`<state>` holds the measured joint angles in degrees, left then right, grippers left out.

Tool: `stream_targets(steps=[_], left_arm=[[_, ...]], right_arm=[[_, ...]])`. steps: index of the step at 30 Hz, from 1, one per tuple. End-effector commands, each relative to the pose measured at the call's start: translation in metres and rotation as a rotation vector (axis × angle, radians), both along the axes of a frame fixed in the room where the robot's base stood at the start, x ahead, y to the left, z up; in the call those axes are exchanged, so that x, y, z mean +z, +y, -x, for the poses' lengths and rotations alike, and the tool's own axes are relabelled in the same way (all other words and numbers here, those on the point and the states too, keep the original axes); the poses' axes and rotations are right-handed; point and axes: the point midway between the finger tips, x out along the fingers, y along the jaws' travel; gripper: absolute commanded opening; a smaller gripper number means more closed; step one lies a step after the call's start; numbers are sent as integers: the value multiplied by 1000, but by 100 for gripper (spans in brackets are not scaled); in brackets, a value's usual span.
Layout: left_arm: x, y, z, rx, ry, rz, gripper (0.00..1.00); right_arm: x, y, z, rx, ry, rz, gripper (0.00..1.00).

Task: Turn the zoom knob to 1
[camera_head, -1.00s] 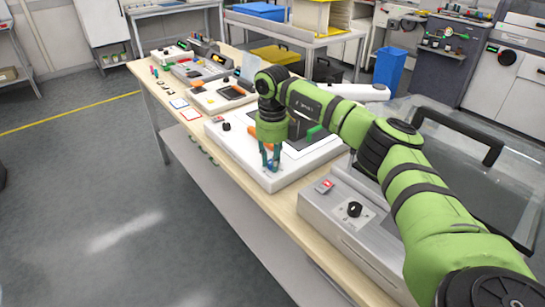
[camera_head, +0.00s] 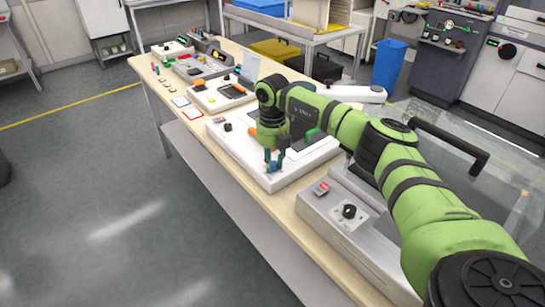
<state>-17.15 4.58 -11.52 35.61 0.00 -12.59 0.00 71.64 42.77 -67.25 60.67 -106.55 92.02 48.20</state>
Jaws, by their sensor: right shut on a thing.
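A white flat device (camera_head: 232,148) with a dark panel lies on the long wooden bench. My right gripper (camera_head: 274,162) points down at the front right part of this device. The knob's markings and setting cannot be read. A separate black knob (camera_head: 228,127) sits at the device's left end. My left gripper is not in view.
A silver device (camera_head: 330,228) with a black knob (camera_head: 349,212) and red switch (camera_head: 321,189) stands nearer on the bench, beside a clear lid with a black handle (camera_head: 450,146). Smaller devices line the bench's far end. The floor at left is clear.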

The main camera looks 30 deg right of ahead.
Motion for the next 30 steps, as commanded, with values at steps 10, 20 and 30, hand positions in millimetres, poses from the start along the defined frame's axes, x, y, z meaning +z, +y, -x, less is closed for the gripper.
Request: stream_targets(steps=[10,20,30], left_arm=[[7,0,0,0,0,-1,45],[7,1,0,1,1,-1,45],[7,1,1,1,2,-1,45]], right_arm=[[0,0,0,-115,-1,0,0],[0,0,0,-128,-1,0,0],[0,0,0,-126,-1,0,50]])
